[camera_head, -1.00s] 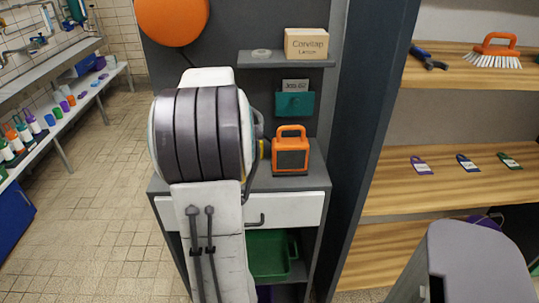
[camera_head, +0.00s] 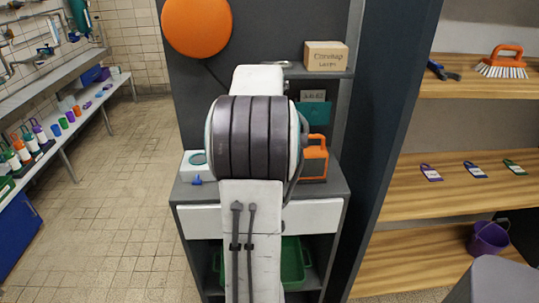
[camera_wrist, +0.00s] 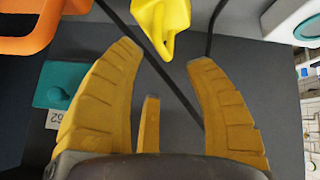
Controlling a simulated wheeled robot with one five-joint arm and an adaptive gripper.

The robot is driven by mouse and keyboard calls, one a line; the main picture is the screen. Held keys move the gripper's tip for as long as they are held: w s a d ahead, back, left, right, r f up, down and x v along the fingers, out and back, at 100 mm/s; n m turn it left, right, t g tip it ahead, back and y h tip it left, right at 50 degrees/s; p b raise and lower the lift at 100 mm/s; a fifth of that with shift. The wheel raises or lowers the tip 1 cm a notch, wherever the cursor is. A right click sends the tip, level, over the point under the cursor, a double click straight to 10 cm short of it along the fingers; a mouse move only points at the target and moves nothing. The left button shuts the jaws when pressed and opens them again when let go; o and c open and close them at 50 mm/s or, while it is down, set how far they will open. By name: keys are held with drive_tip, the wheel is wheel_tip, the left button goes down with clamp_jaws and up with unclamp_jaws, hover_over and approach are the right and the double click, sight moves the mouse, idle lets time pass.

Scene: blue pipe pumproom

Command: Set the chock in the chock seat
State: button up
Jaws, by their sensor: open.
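My gripper (camera_wrist: 165,62) is open, its yellow fingers spread with nothing between them. A yellow piece (camera_wrist: 161,24) with a pointed end shows just beyond the fingertips, apart from them and cut off by the top edge of the wrist view. It may be the chock, but I cannot tell for sure. In the head view my arm hides the gripper and this piece. A small blue wedge-like piece (camera_head: 196,180) is at the front of a white box with a teal ring (camera_head: 196,161) on the cabinet top. I cannot identify the chock seat with certainty.
An orange lamp-like box (camera_head: 316,160) stands on the right of the grey cabinet top (camera_head: 330,184). A teal holder with a card (camera_wrist: 62,88) is on the back panel, under a shelf with a cardboard box (camera_head: 326,56). Wooden shelves (camera_head: 440,190) stand right; open floor lies left.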

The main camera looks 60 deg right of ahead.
drive_tip(key=shift+p+x, duration=1.65)
drive_tip(key=shift+x, duration=1.25)
drive_tip(key=shift+s+a+f, duration=0.1)
drive_tip(key=shift+a, duration=0.05)
drive_tip(key=shift+c, duration=0.3)
clamp_jaws()
